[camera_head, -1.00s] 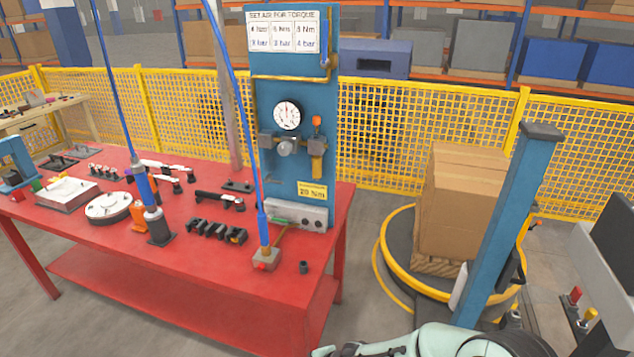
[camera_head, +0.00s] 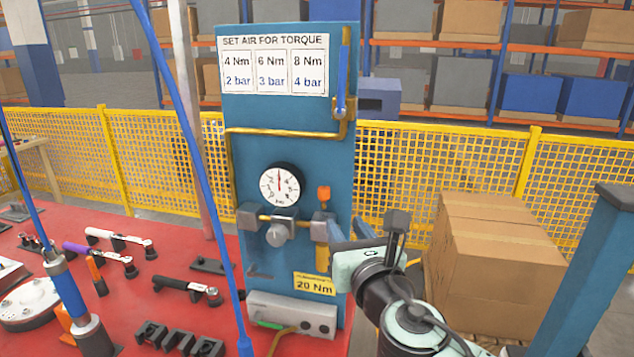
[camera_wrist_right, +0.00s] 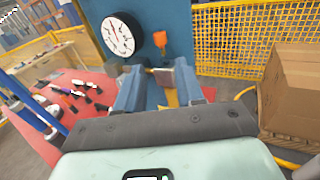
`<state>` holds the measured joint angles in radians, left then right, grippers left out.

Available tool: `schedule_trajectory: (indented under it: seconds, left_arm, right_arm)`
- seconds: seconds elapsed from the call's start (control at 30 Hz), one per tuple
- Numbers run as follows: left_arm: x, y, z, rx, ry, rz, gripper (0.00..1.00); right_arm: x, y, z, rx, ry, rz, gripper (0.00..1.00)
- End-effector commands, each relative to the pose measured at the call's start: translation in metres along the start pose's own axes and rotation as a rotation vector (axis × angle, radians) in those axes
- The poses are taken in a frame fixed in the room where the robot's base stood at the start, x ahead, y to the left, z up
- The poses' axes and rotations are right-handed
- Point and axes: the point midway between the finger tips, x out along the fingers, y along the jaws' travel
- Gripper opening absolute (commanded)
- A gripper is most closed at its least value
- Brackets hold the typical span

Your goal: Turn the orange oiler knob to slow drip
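The orange oiler knob (camera_head: 323,193) stands upright on top of the oiler, at the right side of the blue panel (camera_head: 285,125). In the right wrist view the knob (camera_wrist_right: 161,42) is beyond the fingertips, slightly above the gap between them. My right gripper (camera_head: 348,227) is to the right of the oiler and a little below the knob, apart from the knob. In the right wrist view its two blue fingers (camera_wrist_right: 158,78) are spread, with nothing held between them. Part of the oiler shows behind the gap. My left gripper is in neither view.
A round pressure gauge (camera_head: 281,185) and a grey regulator knob (camera_head: 277,235) are left of the oiler. A red bench (camera_head: 150,275) holds tools. A cardboard box (camera_head: 500,250) and a blue post (camera_head: 595,270) stand at the right. A blue hose (camera_head: 205,170) hangs left of the panel.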

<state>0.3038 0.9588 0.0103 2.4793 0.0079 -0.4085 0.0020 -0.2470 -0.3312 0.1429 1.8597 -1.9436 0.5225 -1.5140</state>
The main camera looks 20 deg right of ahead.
Motion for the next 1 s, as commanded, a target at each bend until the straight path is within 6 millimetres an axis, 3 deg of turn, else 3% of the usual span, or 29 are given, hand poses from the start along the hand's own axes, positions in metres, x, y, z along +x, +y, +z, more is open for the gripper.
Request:
schedule_trajectory:
  seconds: [0.13, 0.27, 0.7, 1.0]
  left_arm:
    - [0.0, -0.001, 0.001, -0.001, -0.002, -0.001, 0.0]
    - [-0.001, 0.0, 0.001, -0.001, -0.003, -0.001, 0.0]
    - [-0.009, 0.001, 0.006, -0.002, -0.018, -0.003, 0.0]
    - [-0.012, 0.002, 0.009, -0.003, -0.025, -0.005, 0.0]
  right_arm:
    - [0.004, 0.0, 0.001, 0.0, -0.001, 0.0, 0.37]
    - [0.021, 0.001, 0.0, 0.001, 0.002, 0.001, 0.37]
    - [0.109, 0.001, 0.0, 0.001, 0.001, 0.0, 0.37]
    - [0.133, 0.0, 0.001, 0.001, -0.001, 0.0, 0.37]
